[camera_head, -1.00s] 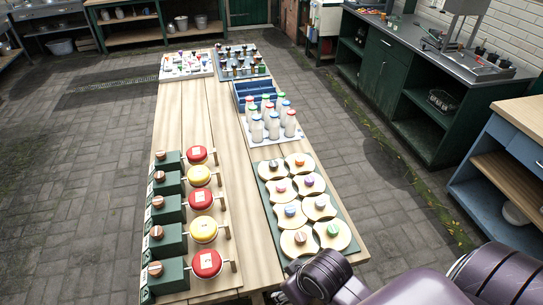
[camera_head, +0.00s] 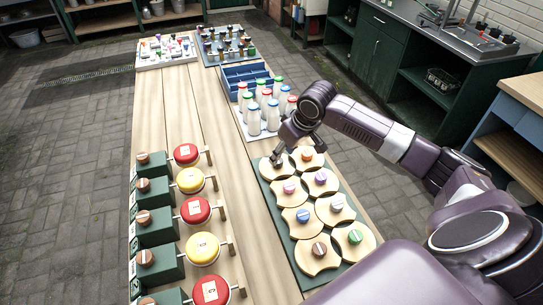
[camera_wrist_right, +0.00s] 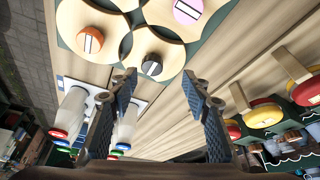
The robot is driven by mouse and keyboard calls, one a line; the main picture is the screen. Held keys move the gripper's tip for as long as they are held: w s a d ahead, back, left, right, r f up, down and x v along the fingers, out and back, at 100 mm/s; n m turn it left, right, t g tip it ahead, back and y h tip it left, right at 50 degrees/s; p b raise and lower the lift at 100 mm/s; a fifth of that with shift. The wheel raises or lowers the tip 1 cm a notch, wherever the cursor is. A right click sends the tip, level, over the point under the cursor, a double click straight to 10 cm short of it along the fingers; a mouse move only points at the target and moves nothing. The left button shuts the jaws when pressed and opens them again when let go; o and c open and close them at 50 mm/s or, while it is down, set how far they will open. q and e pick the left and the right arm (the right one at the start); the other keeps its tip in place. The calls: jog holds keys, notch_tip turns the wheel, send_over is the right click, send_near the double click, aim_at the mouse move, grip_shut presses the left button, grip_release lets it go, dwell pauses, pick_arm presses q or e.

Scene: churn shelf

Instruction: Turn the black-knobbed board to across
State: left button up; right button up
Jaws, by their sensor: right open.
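The black-knobbed board (camera_head: 269,174) is a round pale wooden board at the far left corner of a green panel of similar boards. In the head view my right gripper (camera_head: 279,158) hangs over it and hides most of its knob. In the right wrist view the black knob (camera_wrist_right: 152,65) shows on the board (camera_wrist_right: 174,58), just beyond the fingertips. The right gripper (camera_wrist_right: 160,82) is open with nothing between its fingers, and the knob lies ahead of the gap, apart from the fingers. I cannot tell surely which way the knob's line points. My left gripper is not in view.
An orange-knobbed board (camera_head: 307,155) sits right beside it, with several other boards nearer. White bottles (camera_head: 254,120) with coloured caps and a blue crate (camera_head: 247,79) stand close behind the gripper. Red and yellow round pieces (camera_head: 195,210) line the left. The table's middle strip is clear.

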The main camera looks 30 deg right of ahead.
aim_at(279, 162)
jog(key=shift+w+d+f+p, duration=0.4)
jog(key=shift+w+d+f, duration=0.05)
jog(key=shift+w+f, duration=0.15)
jog(key=x, duration=0.4)
jog(key=shift+w+d+r+p, duration=0.1)
jog(key=shift+p, duration=0.25)
jog(key=shift+w+f, duration=0.1)
jog(key=shift+f, duration=0.5)
jog(key=c, duration=1.1)
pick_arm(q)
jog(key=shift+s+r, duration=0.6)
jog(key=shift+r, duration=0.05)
pick_arm(e)
jog(key=shift+w, duration=0.1)
jog(key=shift+c, duration=0.2)
